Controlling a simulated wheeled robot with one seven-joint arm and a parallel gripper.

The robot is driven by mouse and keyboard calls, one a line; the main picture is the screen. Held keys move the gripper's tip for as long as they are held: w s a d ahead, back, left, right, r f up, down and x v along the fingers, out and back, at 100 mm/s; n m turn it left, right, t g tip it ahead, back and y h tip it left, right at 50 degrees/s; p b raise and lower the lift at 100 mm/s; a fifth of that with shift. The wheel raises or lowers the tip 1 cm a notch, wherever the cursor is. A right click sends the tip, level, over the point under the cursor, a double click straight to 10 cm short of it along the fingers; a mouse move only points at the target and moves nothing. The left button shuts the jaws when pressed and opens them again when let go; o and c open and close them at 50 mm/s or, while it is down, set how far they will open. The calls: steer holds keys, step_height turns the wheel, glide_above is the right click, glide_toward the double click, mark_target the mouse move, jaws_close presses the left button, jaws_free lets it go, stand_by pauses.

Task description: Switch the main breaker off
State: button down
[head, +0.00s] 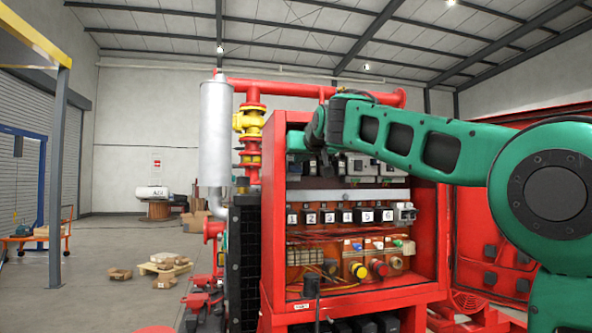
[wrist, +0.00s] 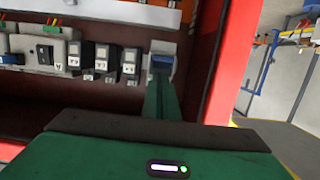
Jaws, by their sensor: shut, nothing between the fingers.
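The open red electrical cabinet (head: 276,200) stands in the middle of the head view, with an upper row of grey and dark switchgear. My arm reaches into its upper part from the right and hides some of that row. In the wrist view, my gripper (wrist: 160,90) is shut and empty. Its green finger points at a light-housed switch with a dark blue lever (wrist: 161,63), at the row's end beside the cabinet's side wall. This looks like the main breaker, but no label is readable. The fingertip overlaps its lower edge; I cannot tell whether they touch.
Several dark devices with white labels (wrist: 105,62) sit beside that switch. Below, numbered breakers (head: 347,216) and coloured push buttons (head: 378,268) fill the cabinet. The red cabinet side wall (wrist: 232,60) is close to my gripper. Open floor (head: 110,265) lies at left.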

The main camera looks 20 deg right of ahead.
steer(key=f+v, duration=0.1)
steer(key=v, duration=0.5)
stand_by(0.5)
steer(key=shift+s+r, duration=0.1)
steer(key=shift+r, duration=0.05)
